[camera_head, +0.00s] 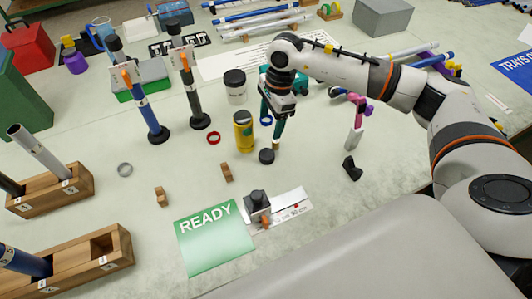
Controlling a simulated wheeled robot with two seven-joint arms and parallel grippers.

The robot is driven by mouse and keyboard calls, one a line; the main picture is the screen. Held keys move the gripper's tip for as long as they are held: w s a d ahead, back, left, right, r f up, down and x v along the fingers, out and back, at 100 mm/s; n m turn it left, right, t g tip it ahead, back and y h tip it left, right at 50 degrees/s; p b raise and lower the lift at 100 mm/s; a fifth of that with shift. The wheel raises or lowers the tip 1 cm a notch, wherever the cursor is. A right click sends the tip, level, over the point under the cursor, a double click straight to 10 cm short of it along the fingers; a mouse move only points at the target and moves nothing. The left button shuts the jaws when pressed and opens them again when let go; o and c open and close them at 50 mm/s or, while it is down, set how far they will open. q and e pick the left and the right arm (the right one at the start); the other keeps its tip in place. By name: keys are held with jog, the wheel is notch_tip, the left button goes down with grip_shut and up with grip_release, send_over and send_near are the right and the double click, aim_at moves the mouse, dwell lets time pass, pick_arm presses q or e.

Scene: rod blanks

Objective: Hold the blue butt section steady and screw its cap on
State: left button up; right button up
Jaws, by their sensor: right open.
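A blue rod section (151,120) stands upright in a black-based stand, with an orange clip and a dark top piece. Another blue rod (22,262) lies tilted in the wooden rack at the lower left; I cannot tell which is the butt section. A black cap-like piece (267,156) sits on the table beside the yellow can. My right gripper (277,128) is open and points down just above that area, near the yellow can and black piece. Its fingertips are small and partly unclear. My left gripper is not in view. No cap can be identified for certain.
A dark rod stand (190,85) stands beside the blue one. A yellow can (243,131), a white jar (236,92), small wooden blocks (227,172) and a black clamp (257,207) are nearby. A green READY card (209,240) lies in front.

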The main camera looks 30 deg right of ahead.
jog(key=p, duration=0.2)
send_over(267, 154)
jog(key=f, duration=0.6)
jog(key=shift+w+d, duration=0.35)
jog(key=shift+f, duration=0.4)
jog(key=shift+s+a+f, duration=0.1)
jog(key=shift+f, duration=0.1)
jog(key=f, duration=0.1)
jog(key=f+p, duration=0.1)
jog(key=f, duration=0.1)
jog(key=f+p, duration=0.1)
jog(key=shift+s+a+f, duration=0.15)
jog(key=shift+s+f, duration=0.05)
jog(key=shift+s, duration=0.1)
jog(key=shift+f, duration=0.2)
